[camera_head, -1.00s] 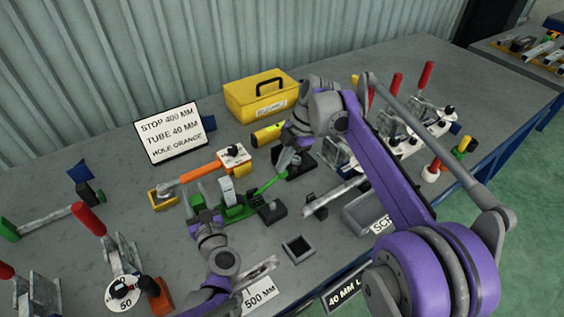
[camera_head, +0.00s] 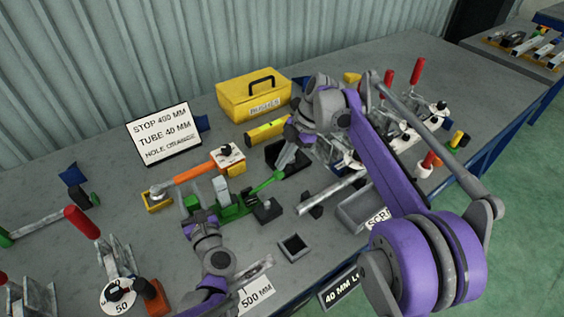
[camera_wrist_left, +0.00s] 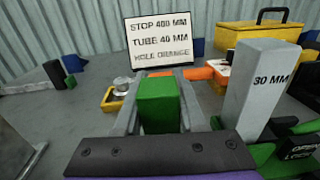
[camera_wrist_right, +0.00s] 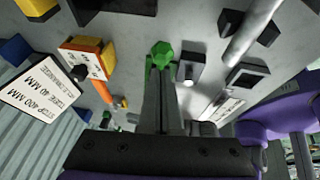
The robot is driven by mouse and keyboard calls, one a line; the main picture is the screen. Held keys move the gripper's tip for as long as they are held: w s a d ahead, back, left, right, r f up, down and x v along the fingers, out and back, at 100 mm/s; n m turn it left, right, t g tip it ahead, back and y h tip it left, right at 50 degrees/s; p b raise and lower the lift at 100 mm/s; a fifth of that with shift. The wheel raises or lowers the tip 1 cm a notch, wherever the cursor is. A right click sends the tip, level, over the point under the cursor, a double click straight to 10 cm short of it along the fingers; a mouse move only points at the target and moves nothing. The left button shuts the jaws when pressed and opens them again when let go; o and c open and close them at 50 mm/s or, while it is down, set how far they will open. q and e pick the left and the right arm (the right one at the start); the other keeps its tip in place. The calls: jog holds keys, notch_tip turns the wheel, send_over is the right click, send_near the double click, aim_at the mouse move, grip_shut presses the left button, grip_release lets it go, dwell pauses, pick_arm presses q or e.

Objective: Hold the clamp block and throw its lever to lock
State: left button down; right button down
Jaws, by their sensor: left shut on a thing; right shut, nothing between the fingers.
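The green clamp block (camera_head: 232,208) sits mid-bench, with a grey upright marked 30 MM (camera_wrist_left: 262,78) beside it. Its green lever (camera_head: 264,184) slants up to the right. My left gripper (camera_head: 188,205) is shut on a green upright part of the block, seen between its fingers in the left wrist view (camera_wrist_left: 157,105). My right gripper (camera_head: 282,166) is shut and empty near the lever's far end. In the right wrist view the lever's green knob (camera_wrist_right: 161,52) shows just at the fingertips; I cannot tell whether they touch. An OPEN/LOCK label (camera_wrist_left: 302,148) is partly cut off.
A small dark bin (camera_head: 294,248) and grey tray (camera_head: 352,220) stand in front. A yellow box (camera_head: 253,95) stands behind.

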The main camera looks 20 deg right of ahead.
jog(key=a+v, duration=0.1)
jog(key=v, duration=1.2)
jog(key=shift+s+a+r, duration=0.3)
jog(key=shift+s+r, duration=0.1)
pick_arm(q)
jog(key=shift+c, duration=0.8)
grip_release()
